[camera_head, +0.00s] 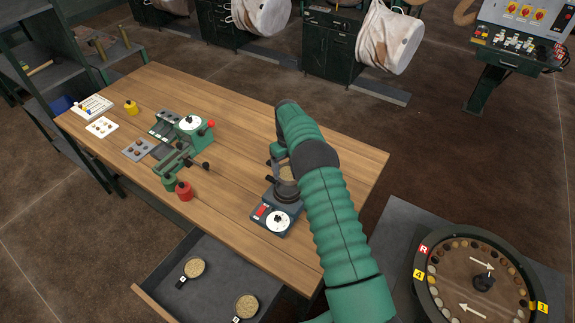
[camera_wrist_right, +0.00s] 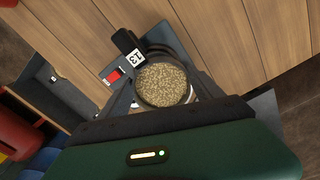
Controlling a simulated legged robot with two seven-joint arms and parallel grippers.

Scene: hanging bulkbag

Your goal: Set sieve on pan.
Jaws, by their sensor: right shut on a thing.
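The sieve (camera_wrist_right: 160,84) is round and dark-rimmed, with tan grains in it. A black handle with a white number tag (camera_wrist_right: 133,55) sticks out from it. My right gripper (camera_head: 282,166) is shut on the sieve, which shows small in the head view (camera_head: 287,174). It is over the small scale (camera_head: 270,218) with the red display and white dial. A dark round pan (camera_head: 287,192) shows on the scale, just below the sieve; whether they touch I cannot tell. My arm and the sieve hide part of the pan. My left gripper is not in view.
The wooden table (camera_head: 240,110) holds a green clamp device (camera_head: 180,155), a red weight (camera_head: 184,190) and a yellow one (camera_head: 131,107). An open drawer (camera_head: 215,275) holds grain pans. A round dial table (camera_head: 480,280) stands at the right. The table's far middle is clear.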

